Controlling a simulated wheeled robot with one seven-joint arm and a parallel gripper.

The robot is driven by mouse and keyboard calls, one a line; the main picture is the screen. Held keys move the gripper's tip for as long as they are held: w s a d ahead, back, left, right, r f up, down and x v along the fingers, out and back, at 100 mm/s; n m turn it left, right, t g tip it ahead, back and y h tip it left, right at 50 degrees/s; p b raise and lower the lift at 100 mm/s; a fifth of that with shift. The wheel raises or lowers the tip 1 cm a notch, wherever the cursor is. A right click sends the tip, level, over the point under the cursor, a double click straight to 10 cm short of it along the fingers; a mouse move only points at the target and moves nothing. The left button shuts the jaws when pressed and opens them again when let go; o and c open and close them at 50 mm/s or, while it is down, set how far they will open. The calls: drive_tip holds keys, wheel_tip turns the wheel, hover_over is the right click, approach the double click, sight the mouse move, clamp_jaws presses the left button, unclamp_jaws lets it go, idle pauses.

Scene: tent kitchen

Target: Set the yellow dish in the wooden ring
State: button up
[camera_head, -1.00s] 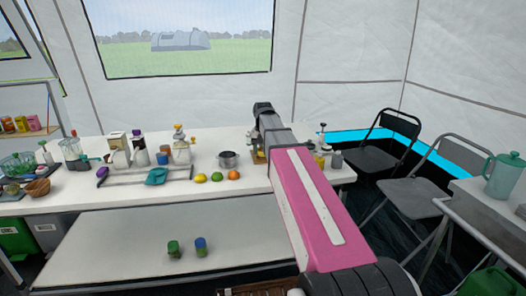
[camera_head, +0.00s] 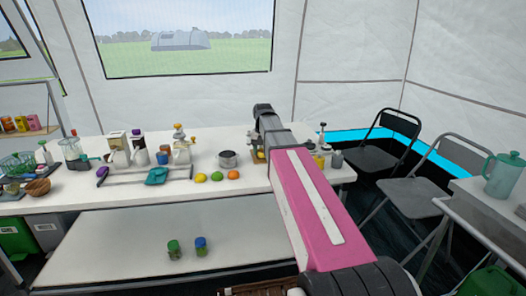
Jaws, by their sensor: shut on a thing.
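My gripper (camera_head: 255,148) points down over the back right part of the white table, mostly hidden behind my pink arm. It is shut on a small yellow thing, which seems to be the yellow dish (camera_head: 261,155); only a small patch of it shows, low beside the arm. I cannot make out the wooden ring for sure; brownish bits show around the gripper, and my arm covers much of that spot. Whether the dish touches anything below it cannot be told.
A metal pot (camera_head: 228,160) stands just left of the gripper. A lemon (camera_head: 200,178), a lime (camera_head: 217,176) and an orange (camera_head: 233,175) lie in front of it. Small bottles (camera_head: 320,160) stand to the right. A teal cloth (camera_head: 156,176) lies further left.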

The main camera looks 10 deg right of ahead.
drive_tip(key=shift+f, duration=0.35)
drive_tip(key=o, duration=0.5)
drive_tip(key=shift+c, duration=0.2)
wheel_tip(320, 180, up, 11)
idle(1.0)
drive_tip(key=shift+s, duration=0.1)
